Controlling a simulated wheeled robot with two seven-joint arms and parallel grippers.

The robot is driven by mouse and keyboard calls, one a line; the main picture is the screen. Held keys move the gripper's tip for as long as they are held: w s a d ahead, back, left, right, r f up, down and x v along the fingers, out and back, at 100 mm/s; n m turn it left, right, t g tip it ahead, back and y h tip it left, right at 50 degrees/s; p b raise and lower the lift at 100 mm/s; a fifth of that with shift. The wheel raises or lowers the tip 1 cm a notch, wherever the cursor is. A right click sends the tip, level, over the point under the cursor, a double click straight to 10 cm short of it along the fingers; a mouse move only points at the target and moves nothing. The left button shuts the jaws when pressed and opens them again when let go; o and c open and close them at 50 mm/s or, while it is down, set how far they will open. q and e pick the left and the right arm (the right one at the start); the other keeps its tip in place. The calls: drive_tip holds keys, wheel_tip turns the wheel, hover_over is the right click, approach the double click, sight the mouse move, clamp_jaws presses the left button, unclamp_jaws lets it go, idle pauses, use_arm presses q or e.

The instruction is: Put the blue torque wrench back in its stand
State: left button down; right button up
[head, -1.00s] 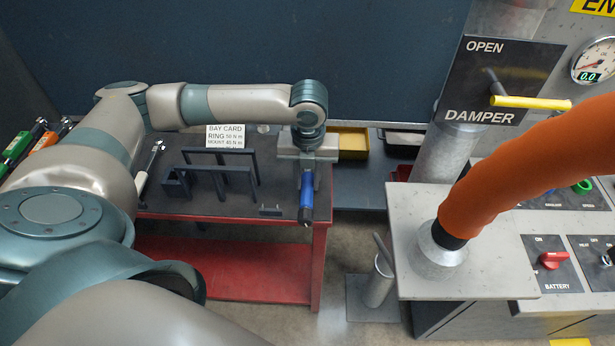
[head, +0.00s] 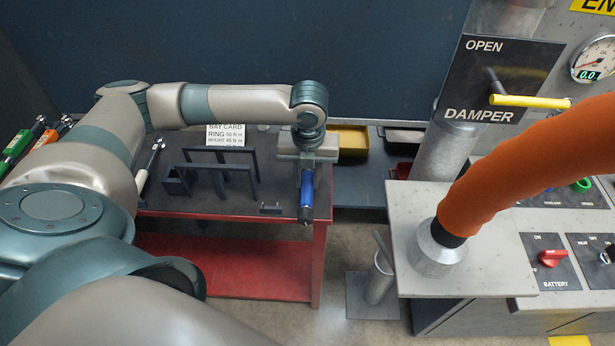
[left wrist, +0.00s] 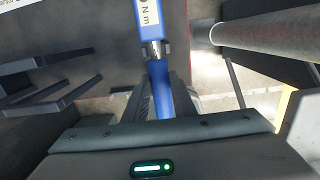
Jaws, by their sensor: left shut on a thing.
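The blue torque wrench (head: 306,198) hangs from my left gripper (head: 307,166) over the right end of the dark bench top, its blue handle pointing toward the camera. In the left wrist view the same wrench (left wrist: 152,22) runs up from between the fingers of my left gripper (left wrist: 160,98), which is shut on it. The wrench's far end is hidden by the gripper. A dark frame (head: 228,168), which looks like the stand, stands on the bench left of the gripper and is empty. My right gripper is not in view.
The red-framed bench (head: 235,268) has a small dark bracket (head: 270,210) near its front edge. A white bay card (head: 226,136) stands behind the frame. Another wrench (head: 150,165) lies at the left. An orange hose (head: 530,170) and a grey console (head: 480,275) fill the right.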

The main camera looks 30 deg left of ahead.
use_arm(q)
drive_tip(key=shift+f, duration=0.15)
drive_tip(key=c, duration=1.1)
unclamp_jaws()
drive_tip(key=shift+s, duration=0.1)
drive_tip(key=shift+d+r+p, duration=0.1)
drive_tip(key=shift+r+p, duration=1.85)
drive_tip(key=shift+p, duration=0.8)
drive_tip(key=shift+r, duration=0.1)
wheel_tip(320, 180, up, 3)
drive_tip(key=p, duration=0.3)
drive_tip(key=shift+s+d, duration=0.1)
drive_tip(key=shift+s, duration=0.05)
wheel_tip(320, 180, up, 3)
drive_tip(key=shift+s+f+p, duration=0.1)
drive_tip(key=shift+p, duration=0.65)
drive_tip(key=shift+d, duration=0.15)
